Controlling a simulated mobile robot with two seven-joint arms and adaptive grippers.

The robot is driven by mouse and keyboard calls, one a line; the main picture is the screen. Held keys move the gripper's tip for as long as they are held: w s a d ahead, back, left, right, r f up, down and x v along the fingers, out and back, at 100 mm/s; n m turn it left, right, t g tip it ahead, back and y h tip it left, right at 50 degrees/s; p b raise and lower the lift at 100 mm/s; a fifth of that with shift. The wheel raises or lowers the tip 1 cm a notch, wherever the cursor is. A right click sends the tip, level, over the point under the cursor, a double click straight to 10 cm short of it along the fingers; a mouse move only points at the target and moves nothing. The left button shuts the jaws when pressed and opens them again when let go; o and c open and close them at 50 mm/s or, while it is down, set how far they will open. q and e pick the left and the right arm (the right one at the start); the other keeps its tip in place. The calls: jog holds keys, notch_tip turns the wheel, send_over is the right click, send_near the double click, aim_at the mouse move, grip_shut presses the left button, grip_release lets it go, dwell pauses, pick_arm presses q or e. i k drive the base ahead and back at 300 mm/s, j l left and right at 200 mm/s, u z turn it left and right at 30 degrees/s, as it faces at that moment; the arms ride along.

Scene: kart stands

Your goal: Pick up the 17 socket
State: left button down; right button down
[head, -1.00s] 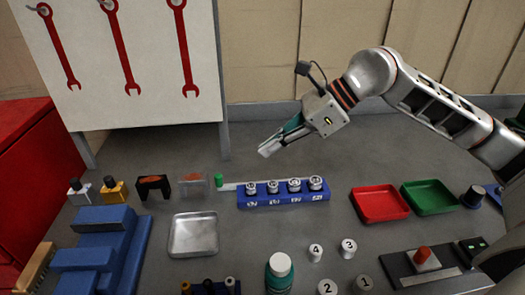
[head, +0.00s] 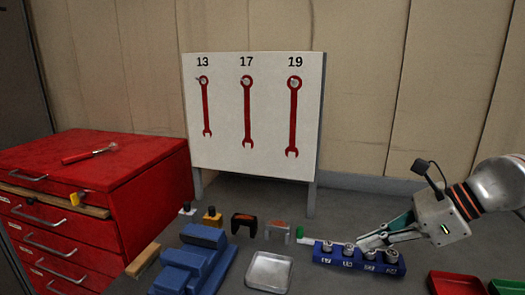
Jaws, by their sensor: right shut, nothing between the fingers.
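Several silver sockets stand upright in a row in a blue holder (head: 334,261) at the lower right of the head view. The white number labels on its front are too small to read surely, so I cannot tell which is the 17 socket. My right gripper (head: 362,243) comes in from the right, shut and empty. Its fingertips are by the middle sockets, partly overlapping them in the picture; I cannot tell if they touch. My left gripper is out of view.
A white board (head: 220,144) with red wrenches marked 13, 17 and 19 stands behind. A red drawer cabinet (head: 115,195) is at left. A blue stepped block (head: 190,265) and metal tray (head: 269,271) lie left of the holder, a red tray (head: 455,284) to its right.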

aim_at(327, 245)
jog(key=k, duration=1.1)
